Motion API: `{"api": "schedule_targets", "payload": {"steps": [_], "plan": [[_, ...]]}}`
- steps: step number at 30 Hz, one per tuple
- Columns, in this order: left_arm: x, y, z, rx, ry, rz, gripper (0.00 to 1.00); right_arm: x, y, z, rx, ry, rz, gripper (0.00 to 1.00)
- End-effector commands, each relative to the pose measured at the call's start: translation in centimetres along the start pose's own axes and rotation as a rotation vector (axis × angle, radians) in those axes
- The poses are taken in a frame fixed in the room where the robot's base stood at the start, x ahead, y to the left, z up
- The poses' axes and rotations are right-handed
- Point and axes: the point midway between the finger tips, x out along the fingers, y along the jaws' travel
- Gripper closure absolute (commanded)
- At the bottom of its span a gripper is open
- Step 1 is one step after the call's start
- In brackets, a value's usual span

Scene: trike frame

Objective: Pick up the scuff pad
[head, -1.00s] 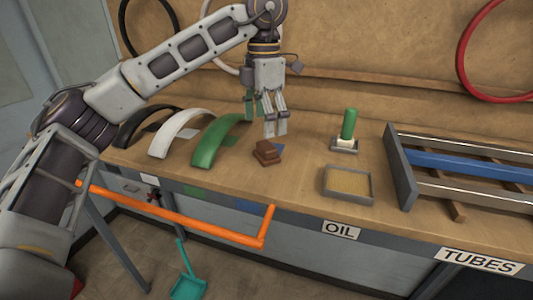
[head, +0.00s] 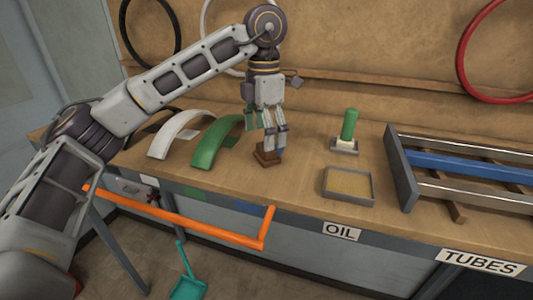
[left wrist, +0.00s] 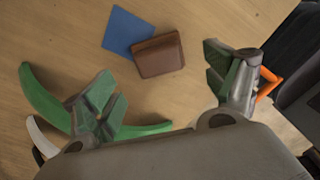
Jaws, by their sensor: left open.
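The scuff pad looks to be the brown block (head: 267,159) on the workbench, below my left gripper (head: 267,142). In the left wrist view the brown block (left wrist: 159,56) lies flat beside and partly over a blue square (left wrist: 128,30). My left gripper (left wrist: 165,92) is open, its green-padded fingers spread wide. The block shows between and beyond the fingertips, with nothing held. In the head view the fingers hide the upper part of the block, and a gap above it cannot be judged. My right gripper is not in view.
A green fender (head: 214,142) and a white fender (head: 172,135) stand left of the gripper. A green-handled tool (head: 348,126), a shallow tray (head: 348,184) and a tube rack (head: 455,167) are to the right. An orange bar (head: 180,222) runs along the bench front.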

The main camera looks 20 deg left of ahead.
Motion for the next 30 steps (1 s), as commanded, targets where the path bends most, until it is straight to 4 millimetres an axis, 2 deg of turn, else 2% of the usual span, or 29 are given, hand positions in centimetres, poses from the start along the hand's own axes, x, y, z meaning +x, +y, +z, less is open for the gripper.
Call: {"api": "schedule_targets", "payload": {"steps": [19, 30], "plan": [[4.1, 0.0, 0.1, 0.0, 0.002, -0.002, 0.14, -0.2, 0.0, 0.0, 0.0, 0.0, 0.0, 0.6], [4.8, 0.0, 0.1, -0.001, 0.0, -0.001, 0.14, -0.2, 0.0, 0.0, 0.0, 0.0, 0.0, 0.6]]}}
